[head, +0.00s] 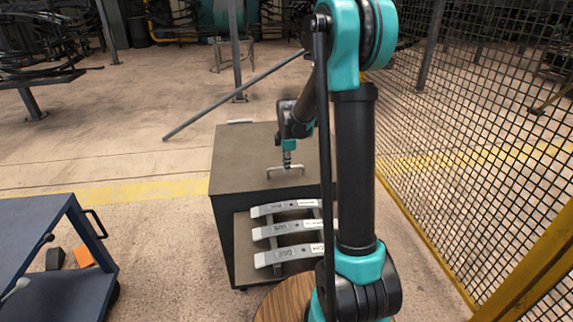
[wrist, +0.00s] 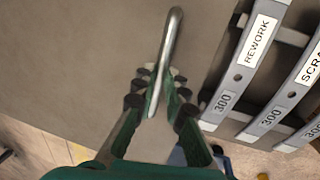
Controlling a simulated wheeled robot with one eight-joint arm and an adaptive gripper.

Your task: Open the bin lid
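The bin (head: 225,235) is a dark box with a flat grey-brown lid (head: 240,160), which lies level and closed on top. A metal bar handle (head: 273,174) with bent ends stands on the lid; it also shows in the wrist view (wrist: 172,35), running between my fingers. My gripper (head: 287,165) points down at the middle of this handle. In the wrist view, the green pads of my gripper (wrist: 162,82) sit close against both sides of the bar, so it looks shut on the handle. The pads hide part of the bar.
Labelled grey leaf strips (head: 285,229) sit on the bin's front; one reads REWORK (wrist: 257,40). A blue cart (head: 60,230) stands at the left. A mesh fence (head: 480,150) runs along the right. A grey pole (head: 240,95) slants behind the bin.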

